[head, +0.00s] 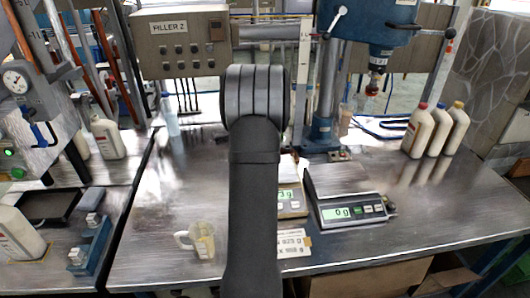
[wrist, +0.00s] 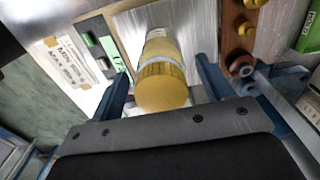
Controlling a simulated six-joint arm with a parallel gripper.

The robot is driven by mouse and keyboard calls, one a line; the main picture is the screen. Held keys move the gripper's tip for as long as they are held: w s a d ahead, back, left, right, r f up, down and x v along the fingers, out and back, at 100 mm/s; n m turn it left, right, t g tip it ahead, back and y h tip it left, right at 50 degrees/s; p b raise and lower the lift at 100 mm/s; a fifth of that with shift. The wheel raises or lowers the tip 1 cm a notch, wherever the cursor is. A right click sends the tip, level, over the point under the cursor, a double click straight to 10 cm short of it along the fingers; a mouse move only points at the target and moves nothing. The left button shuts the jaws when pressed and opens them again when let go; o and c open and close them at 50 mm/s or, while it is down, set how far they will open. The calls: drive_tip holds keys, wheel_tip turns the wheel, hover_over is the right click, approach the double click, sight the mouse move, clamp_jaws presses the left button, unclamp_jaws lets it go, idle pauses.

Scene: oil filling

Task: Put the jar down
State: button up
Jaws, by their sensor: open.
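In the wrist view a jar (wrist: 162,85) with a yellow-gold round end and a pale label stands between the two blue fingers of my gripper (wrist: 162,68). The fingers are open, with a gap visible on both sides of the jar. The jar appears to be on the silvery plate of a weighing scale (wrist: 203,20); its contact with the plate is hidden. In the head view my arm covers the jar and gripper. The partly hidden scale (head: 291,203) there has a lit display ending in "3g".
A second scale (head: 345,210) reads 0 g to the right. A glass jug (head: 198,241) with yellow liquid stands left of my arm. A printed card (head: 293,243) lies in front. Several white bottles (head: 420,131) stand at right. The right bench front is clear.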

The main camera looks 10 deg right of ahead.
wheel_tip(320, 180, up, 10)
drive_tip(key=shift+f, duration=0.2)
wheel_tip(320, 180, down, 12)
drive_tip(key=shift+f, duration=0.1)
wheel_tip(320, 180, up, 2)
drive_tip(key=shift+r, duration=0.9)
